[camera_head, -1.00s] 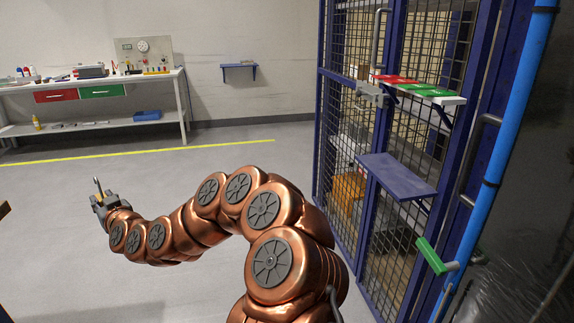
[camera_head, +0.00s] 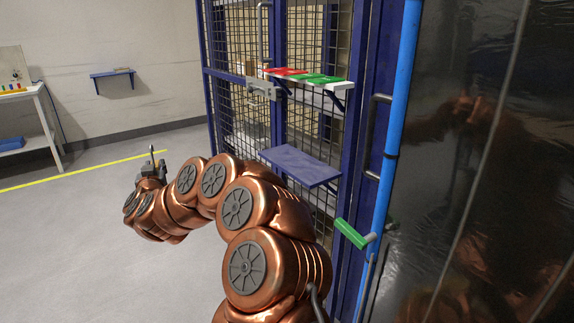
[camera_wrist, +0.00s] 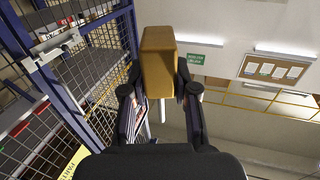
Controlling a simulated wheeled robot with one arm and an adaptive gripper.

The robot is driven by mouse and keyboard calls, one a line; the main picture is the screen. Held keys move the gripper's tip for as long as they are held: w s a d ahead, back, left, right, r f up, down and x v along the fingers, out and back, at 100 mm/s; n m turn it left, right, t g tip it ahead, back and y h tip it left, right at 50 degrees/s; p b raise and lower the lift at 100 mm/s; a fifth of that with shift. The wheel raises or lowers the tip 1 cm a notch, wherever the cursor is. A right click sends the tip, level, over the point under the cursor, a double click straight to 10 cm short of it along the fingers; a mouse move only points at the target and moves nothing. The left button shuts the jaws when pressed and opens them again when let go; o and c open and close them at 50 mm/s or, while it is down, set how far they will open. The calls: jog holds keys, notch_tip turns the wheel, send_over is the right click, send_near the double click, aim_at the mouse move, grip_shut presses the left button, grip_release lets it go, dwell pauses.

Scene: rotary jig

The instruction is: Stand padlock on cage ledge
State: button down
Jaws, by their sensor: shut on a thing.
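My gripper (camera_head: 151,170) is at the end of my copper arm, left of the cage in the head view. In the wrist view my gripper (camera_wrist: 160,92) is shut on a brass-coloured padlock (camera_wrist: 160,58), its body between the two dark fingers. A pale bar shows below the body there. In the head view a thin grey shackle (camera_head: 152,154) sticks up from the gripper; the padlock's body is mostly hidden. The blue cage ledge (camera_head: 300,165) is bare and sits on the mesh cage front, right of my gripper and apart from it.
A higher shelf with red and green panels (camera_head: 305,78) juts out above the ledge. A grey latch (camera_head: 262,88) is on the cage. A green handle (camera_head: 351,233) and blue pipe (camera_head: 400,110) stand to the right. A small wall shelf (camera_head: 112,73) hangs at left.

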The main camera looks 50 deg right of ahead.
jog(key=s+d+r+m+g+h+b, duration=0.25)
jog(key=s+d+m+g+h, duration=0.65)
jog(key=s+d+g, duration=0.7)
jog(key=s+d+m+g+y, duration=0.1)
jog(key=s+d+m+g, duration=0.4)
jog(key=s, duration=0.5)
jog(key=shift+m+t, duration=0.3)
jog(key=shift+t, duration=0.4)
jog(key=x, duration=0.5)
jog(key=f+b+x, duration=0.1)
jog(key=x, duration=0.4)
jog(key=f+b+x, duration=0.1)
jog(key=x, duration=0.5)
jog(key=shift+w+d, duration=0.1)
jog(key=shift+w, duration=0.3)
notch_tip(320, 180, down, 4)
jog(key=shift+d+r+b, duration=0.15)
jog(key=shift+r+b, duration=0.1)
jog(key=shift+b, duration=0.3)
jog(key=shift+f, duration=0.2)
jog(key=shift+r, duration=0.1)
jog(key=c, duration=0.9)
grip_release()
